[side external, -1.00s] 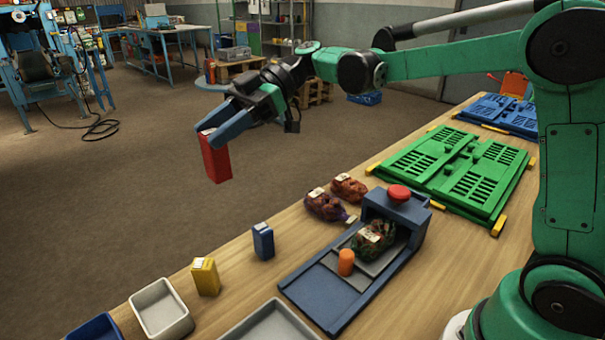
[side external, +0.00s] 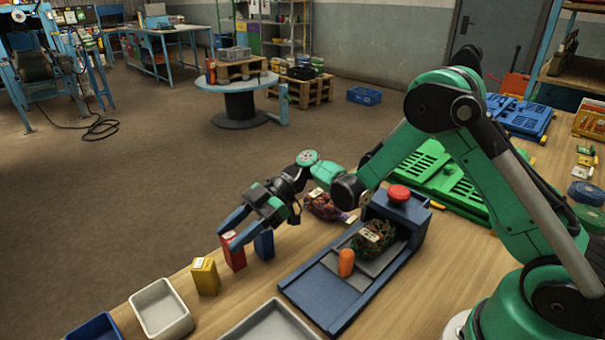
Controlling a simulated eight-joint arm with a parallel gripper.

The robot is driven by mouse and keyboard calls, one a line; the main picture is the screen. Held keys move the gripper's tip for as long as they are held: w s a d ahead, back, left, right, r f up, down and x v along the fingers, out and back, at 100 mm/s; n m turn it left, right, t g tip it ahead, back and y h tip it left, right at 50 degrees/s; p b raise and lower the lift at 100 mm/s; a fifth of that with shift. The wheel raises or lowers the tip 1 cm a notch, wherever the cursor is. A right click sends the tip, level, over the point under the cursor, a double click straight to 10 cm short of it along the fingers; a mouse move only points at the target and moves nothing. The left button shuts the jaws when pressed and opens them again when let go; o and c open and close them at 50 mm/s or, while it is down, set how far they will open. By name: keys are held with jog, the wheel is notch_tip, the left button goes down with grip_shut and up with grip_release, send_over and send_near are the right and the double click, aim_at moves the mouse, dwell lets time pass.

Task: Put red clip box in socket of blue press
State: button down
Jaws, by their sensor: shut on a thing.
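My gripper (side external: 230,234) is shut on the red clip box (side external: 236,255) near its top. The box is upright, between the yellow box and the blue box, at or just above the table; I cannot tell if it touches. The blue press (side external: 328,296) lies to the right, with a red button (side external: 399,193) on its raised end. A netted sack (side external: 373,240) lies in it below the button, with an orange cylinder (side external: 346,262) in front. I cannot clearly make out which recess is the socket.
A yellow box (side external: 206,277) and a blue box (side external: 264,244) stand close on either side of the red one. Grey trays (side external: 141,297) sit at the front edge.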

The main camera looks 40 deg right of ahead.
jog(key=shift+f, duration=0.95)
jog(key=shift+c, duration=2.1)
grip_release()
